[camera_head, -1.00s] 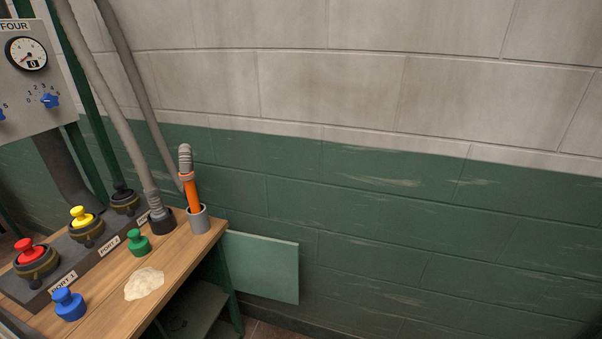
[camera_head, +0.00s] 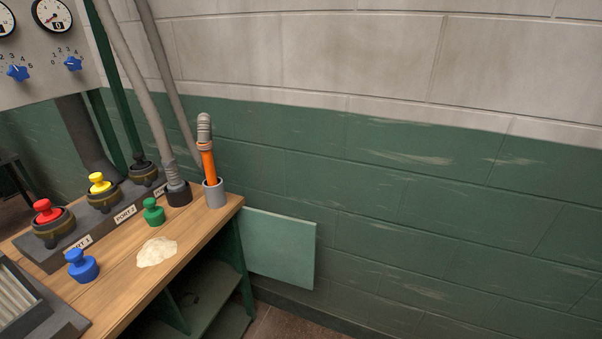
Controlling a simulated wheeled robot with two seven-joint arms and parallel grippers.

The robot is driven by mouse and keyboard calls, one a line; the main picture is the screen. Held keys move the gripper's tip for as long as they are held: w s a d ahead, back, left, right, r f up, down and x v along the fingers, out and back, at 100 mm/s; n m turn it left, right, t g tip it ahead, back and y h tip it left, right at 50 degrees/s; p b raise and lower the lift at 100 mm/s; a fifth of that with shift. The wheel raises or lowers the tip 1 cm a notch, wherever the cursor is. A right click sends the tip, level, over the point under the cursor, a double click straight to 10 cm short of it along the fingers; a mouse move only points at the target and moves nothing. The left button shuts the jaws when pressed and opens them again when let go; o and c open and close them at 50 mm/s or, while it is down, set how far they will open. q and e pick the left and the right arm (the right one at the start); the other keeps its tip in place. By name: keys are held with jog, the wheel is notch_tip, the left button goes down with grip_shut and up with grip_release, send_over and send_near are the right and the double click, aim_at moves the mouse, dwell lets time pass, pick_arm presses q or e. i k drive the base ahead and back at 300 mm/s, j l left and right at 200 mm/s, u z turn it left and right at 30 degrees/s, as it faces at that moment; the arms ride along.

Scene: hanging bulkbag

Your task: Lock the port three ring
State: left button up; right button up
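Port three is the rearmost port on the dark block, and its dark ring (camera_head: 144,174) sits around a black fitting with a dark green pipe or post close behind it. Its label is partly cut off by the grey hose's dark base. I cannot tell from here whether the ring is locked. Neither of my grippers shows in the head view.
Loose blue (camera_head: 82,265) and green (camera_head: 153,211) plugs and a pale powder patch (camera_head: 157,251) lie on the wooden table (camera_head: 118,297). A grey cup (camera_head: 214,193) holds an orange-handled tool. A grey hose (camera_head: 135,85) stands beside it. A gauge panel (camera_head: 45,60) hangs behind. The floor right of the table looks clear.

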aim_at(148, 183)
jog(key=u, duration=1.25)
